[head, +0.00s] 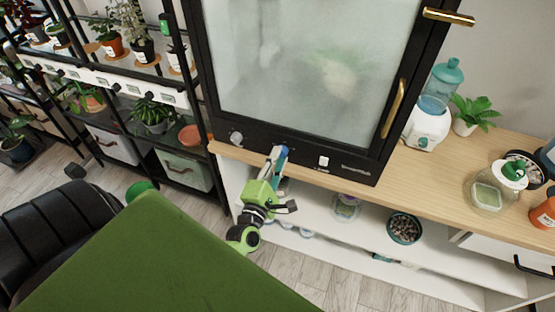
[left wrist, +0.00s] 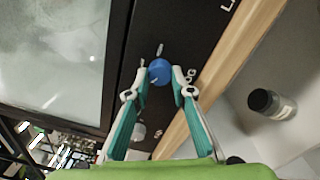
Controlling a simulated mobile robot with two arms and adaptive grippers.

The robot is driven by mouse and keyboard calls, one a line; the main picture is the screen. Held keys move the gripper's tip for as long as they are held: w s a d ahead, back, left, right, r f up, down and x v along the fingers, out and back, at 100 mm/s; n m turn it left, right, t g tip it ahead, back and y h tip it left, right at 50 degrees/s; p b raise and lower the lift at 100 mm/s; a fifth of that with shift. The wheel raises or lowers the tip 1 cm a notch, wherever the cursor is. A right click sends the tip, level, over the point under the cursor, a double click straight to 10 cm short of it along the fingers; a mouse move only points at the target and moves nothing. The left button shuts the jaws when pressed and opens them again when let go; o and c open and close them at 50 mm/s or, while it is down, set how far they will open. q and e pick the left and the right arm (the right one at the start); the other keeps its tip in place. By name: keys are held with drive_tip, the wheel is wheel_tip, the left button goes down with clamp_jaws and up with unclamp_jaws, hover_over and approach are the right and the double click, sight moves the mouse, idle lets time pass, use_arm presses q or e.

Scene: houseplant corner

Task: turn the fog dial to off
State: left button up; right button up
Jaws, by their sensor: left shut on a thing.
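The fog dial (left wrist: 159,71) is a round blue knob with a pale pointer mark on the black lower panel of the glass cabinet. Part of a label reading "OG" shows beside it in the left wrist view. My left gripper (left wrist: 160,74) has its two fingertips on opposite sides of the dial, shut on it. In the head view my left gripper (head: 279,151) reaches up to the panel and mostly covers the dial. Which setting the pointer is at cannot be read. My right gripper is not in view.
A white dial (head: 236,138) sits left of the fog dial on the cabinet panel (head: 300,160), and a white switch (head: 323,161) to its right. A gold handle (head: 393,108) is on the cabinet door.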

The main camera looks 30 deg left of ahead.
use_arm(q)
drive_tip(key=shift+r+n+b, duration=0.15)
drive_tip(key=shift+n+b, duration=0.15)
drive_tip(key=shift+n, duration=0.8)
drive_tip(key=shift+w, duration=0.1)
drive_tip(key=o, duration=1)
drive_tip(key=shift+o, duration=0.5)
drive_tip(key=v, duration=1.2)
drive_tip(key=shift+d, duration=0.1)
